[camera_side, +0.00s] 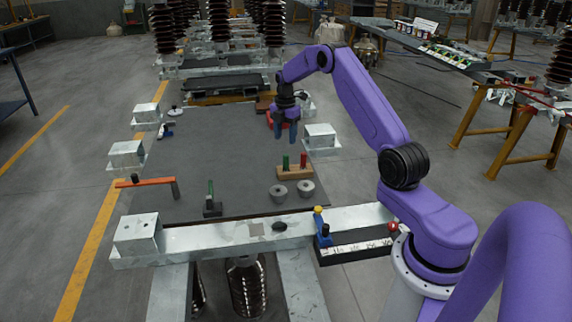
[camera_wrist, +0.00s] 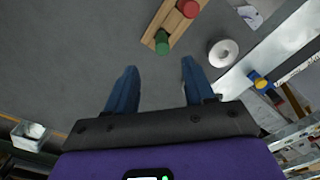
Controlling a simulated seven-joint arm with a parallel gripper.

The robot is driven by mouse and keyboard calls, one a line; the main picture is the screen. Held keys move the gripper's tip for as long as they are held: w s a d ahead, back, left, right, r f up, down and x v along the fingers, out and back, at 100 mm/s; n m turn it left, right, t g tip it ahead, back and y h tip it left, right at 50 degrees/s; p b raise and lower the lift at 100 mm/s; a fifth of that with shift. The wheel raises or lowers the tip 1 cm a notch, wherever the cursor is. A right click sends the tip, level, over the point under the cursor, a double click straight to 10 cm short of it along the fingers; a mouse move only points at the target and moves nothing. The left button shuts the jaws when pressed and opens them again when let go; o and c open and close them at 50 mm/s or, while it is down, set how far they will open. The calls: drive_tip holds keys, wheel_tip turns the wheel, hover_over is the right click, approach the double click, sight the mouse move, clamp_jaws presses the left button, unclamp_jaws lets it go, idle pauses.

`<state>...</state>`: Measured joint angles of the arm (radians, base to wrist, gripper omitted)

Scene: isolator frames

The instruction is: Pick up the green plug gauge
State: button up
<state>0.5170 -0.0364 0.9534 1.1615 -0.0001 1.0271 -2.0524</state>
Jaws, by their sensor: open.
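The green plug gauge (camera_side: 286,162) stands upright in a wooden block (camera_side: 296,173), beside a red plug gauge (camera_side: 303,160). In the wrist view the green plug gauge (camera_wrist: 162,43) is at the near end of the wooden block (camera_wrist: 176,23), with the red one (camera_wrist: 187,9) at the far end. My gripper (camera_side: 287,132) is open and empty, with blue fingers pointing down. It is above the mat and apart from the gauge. In the wrist view the gauge shows just beyond the gap between my fingertips (camera_wrist: 158,66).
A dark stand with a green upright part (camera_side: 212,203) and an orange bar (camera_side: 146,182) are to the left. A metal block (camera_side: 320,138) is right of my gripper. The dark mat (camera_side: 210,150) has free room left of the block.

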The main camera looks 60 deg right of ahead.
sight(286, 155)
drive_tip(key=f, duration=1.1)
drive_tip(key=shift+s, duration=0.2)
drive_tip(key=shift+r, duration=0.1)
clamp_jaws()
